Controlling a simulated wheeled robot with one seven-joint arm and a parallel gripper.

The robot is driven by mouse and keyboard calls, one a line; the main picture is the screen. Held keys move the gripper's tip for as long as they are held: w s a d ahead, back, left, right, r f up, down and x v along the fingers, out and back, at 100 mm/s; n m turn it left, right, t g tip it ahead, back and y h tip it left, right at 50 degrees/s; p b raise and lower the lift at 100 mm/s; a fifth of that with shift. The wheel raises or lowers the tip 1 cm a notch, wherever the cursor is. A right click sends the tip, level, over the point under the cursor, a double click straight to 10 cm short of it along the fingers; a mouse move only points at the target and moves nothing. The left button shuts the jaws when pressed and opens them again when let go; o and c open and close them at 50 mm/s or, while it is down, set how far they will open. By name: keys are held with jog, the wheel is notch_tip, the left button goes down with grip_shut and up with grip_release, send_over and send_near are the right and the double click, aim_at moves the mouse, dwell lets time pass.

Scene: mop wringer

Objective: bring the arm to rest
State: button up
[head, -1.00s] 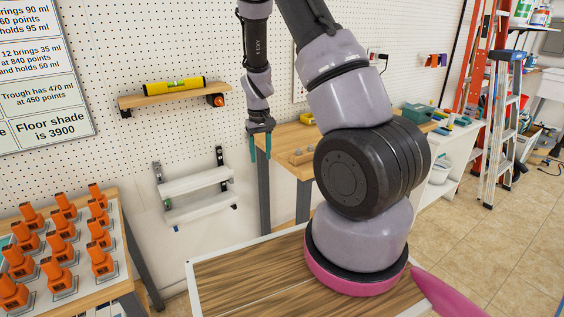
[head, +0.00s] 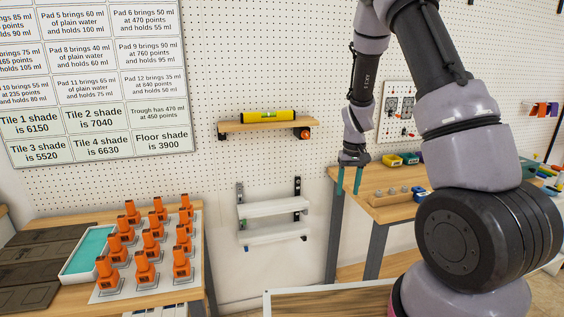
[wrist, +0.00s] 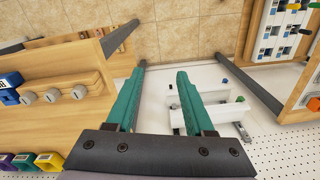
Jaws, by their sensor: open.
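My gripper (head: 349,180) hangs from my raised arm with its two teal fingers pointing down, in front of the pegboard wall and by the left end of the wooden workbench. In the wrist view my gripper (wrist: 162,88) shows its fingers apart, with nothing between them. The fingers touch nothing that I can make out. Below them in the wrist view are the white wall shelves (wrist: 213,115) and the tiled floor.
The workbench (head: 388,182) stands close beside my gripper. White wall shelves (head: 272,209) and a wooden ledge with a yellow level (head: 268,116) are to its left. Several orange tools (head: 144,268) stand on a left table beside a teal trough (head: 88,262). A text board (head: 95,80) hangs above.

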jog(key=s+a+r+m+t+y, duration=0.15)
jog(key=s+r, duration=0.25)
jog(key=r, duration=0.7)
jog(key=s+a+r+m+t, duration=0.15)
jog(key=s+r, duration=0.25)
jog(key=r, duration=0.7)
jog(key=s+r+t, duration=0.2)
jog(key=s+r, duration=0.3)
jog(key=s, duration=0.3)
jog(key=s+r+m+t, duration=0.1)
jog(key=s+r+t, duration=0.1)
jog(key=s+r, duration=0.4)
jog(key=shift+s+a, duration=0.2)
jog(key=shift+s, duration=0.65)
